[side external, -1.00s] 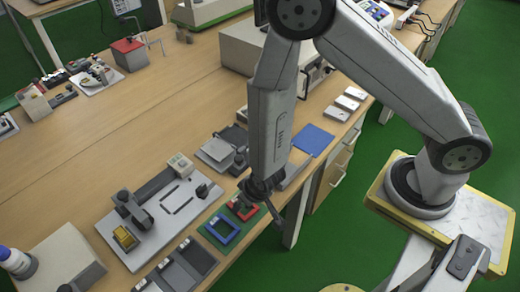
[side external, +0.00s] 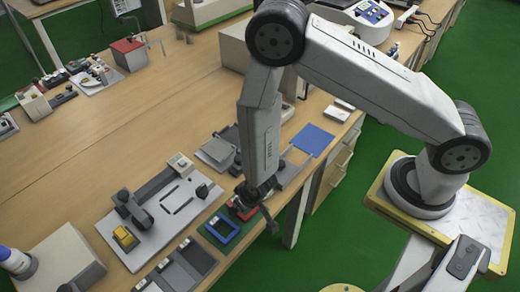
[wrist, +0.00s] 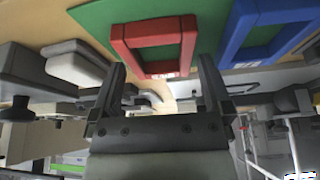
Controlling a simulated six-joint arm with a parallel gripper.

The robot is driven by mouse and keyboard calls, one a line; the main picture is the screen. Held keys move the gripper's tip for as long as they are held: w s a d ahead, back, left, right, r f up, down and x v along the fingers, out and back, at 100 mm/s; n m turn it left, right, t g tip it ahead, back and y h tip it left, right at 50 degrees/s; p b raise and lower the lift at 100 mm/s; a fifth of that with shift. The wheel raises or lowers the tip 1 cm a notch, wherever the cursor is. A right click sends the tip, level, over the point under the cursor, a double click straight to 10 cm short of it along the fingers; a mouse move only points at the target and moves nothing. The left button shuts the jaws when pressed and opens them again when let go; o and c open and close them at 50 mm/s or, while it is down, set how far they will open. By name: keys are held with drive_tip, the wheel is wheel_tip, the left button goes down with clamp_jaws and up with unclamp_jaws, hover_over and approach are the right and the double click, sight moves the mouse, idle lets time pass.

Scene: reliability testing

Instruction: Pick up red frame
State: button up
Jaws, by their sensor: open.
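The red frame (wrist: 191,43) lies on a green mat (wrist: 98,22) in the wrist view, just beyond my fingertips. My gripper (wrist: 160,75) is open and empty, with its two fingers on either side of the near part of the red frame in that view. I cannot tell whether they touch it. In the side view my gripper (side external: 256,200) is low over the green mat, and the red frame (side external: 236,210) is largely hidden by it. A blue frame (side external: 222,229) lies beside the red one on the mat; it also shows in the wrist view (wrist: 229,45).
A grey fixture plate (side external: 165,210) with a yellow block (side external: 124,237) lies to the left. Dark trays (side external: 180,268) are at the front. A blue square (side external: 313,139) lies near the table's right edge. The table's middle (side external: 110,140) is clear.

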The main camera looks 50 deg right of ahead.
drive_tip(key=shift+w+f, duration=0.1)
drive_tip(key=shift+f, duration=0.2)
drive_tip(key=c, duration=0.9)
drive_tip(key=shift+c, duration=0.2)
drive_tip(key=shift+r, duration=0.2)
wheel_tip(320, 180, up, 10)
drive_tip(key=shift+f, duration=0.15)
idle(0.4)
drive_tip(key=shift+w+d, duration=0.1)
idle(0.5)
